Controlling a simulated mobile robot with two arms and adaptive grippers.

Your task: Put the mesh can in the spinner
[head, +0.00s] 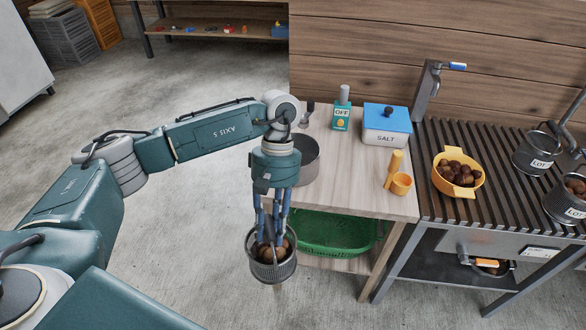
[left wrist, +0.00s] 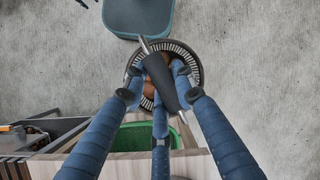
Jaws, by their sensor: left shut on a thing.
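My left gripper (head: 270,238) is shut on the mesh can (head: 273,272), a dark grey round can with brown chestnuts in it. It holds the can in the air in front of the wooden table's near left corner. In the left wrist view the gripper's blue fingers (left wrist: 160,92) close around a dark bar lying across the can's mouth, and the ribbed can rim (left wrist: 194,60) shows behind. A plain grey pot (head: 306,160) stands on the table behind my gripper, partly hidden. I cannot tell which thing is the spinner. My right gripper is not in view.
The table (head: 340,180) carries a teal OFF bottle (head: 341,115), a blue-lidded SALT box (head: 387,125) and a yellow scoop (head: 400,183). A green basket (head: 330,233) sits below. On the slatted counter are a yellow bowl of chestnuts (head: 458,187) and LOT cans (head: 534,155).

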